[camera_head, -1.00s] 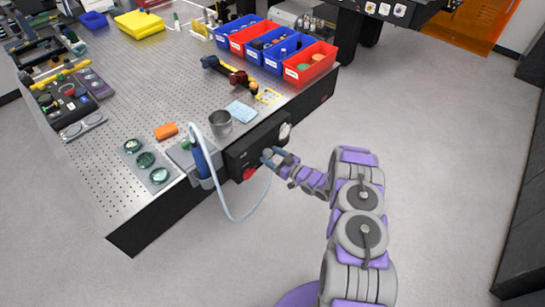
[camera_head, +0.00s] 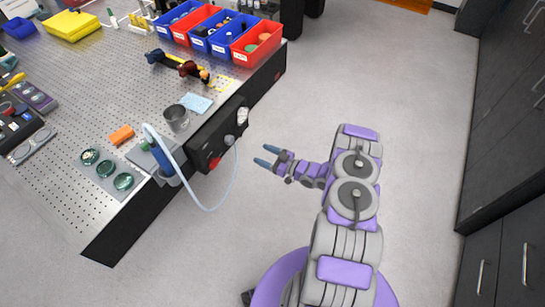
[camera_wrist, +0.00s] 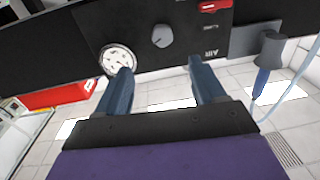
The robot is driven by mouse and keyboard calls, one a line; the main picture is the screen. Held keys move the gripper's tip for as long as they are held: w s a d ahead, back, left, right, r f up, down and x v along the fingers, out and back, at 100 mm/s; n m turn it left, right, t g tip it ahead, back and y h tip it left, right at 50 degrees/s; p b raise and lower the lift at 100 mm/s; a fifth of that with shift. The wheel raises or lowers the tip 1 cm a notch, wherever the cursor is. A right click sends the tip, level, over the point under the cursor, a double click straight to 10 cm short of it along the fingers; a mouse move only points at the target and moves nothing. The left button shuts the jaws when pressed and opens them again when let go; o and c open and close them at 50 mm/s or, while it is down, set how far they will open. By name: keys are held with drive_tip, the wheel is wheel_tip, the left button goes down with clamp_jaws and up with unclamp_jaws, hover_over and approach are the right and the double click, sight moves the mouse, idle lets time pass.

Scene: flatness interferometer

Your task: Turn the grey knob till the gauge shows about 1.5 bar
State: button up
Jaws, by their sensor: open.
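The grey knob (camera_head: 229,140) sits on the front of a dark panel (camera_head: 208,140) at the bench's edge in the head view. In the wrist view the knob (camera_wrist: 162,36) shows between and beyond my fingers, with a light mark on its face. The white round gauge (camera_head: 242,116) is beside it; in the wrist view the gauge (camera_wrist: 116,60) is partly covered by my left finger, and its reading is too small to tell. My gripper (camera_head: 266,156) is open and empty, pointing at the panel, with a gap between its fingertips and the knob.
A red control (camera_head: 215,162) sits lower on the panel. A blue tool (camera_head: 163,165) with a looping pale hose (camera_head: 236,180) hangs beside it. A metal cup (camera_head: 176,117) stands on the bench above. The floor around my arm is clear.

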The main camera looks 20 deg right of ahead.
drive_tip(key=v, duration=0.3)
drive_tip(key=shift+s+d, duration=0.1)
drive_tip(key=shift+s, duration=0.1)
drive_tip(key=b, duration=0.2)
approach(232, 141)
drive_tip(key=shift+m+t+h, duration=0.3)
drive_tip(key=shift+h, duration=0.1)
drive_tip(key=x, duration=0.8)
drive_tip(key=shift+w+a+f, duration=0.15)
drive_tip(key=shift+a, duration=0.3)
drive_tip(key=shift+c, duration=0.4)
drive_tip(key=c, duration=1)
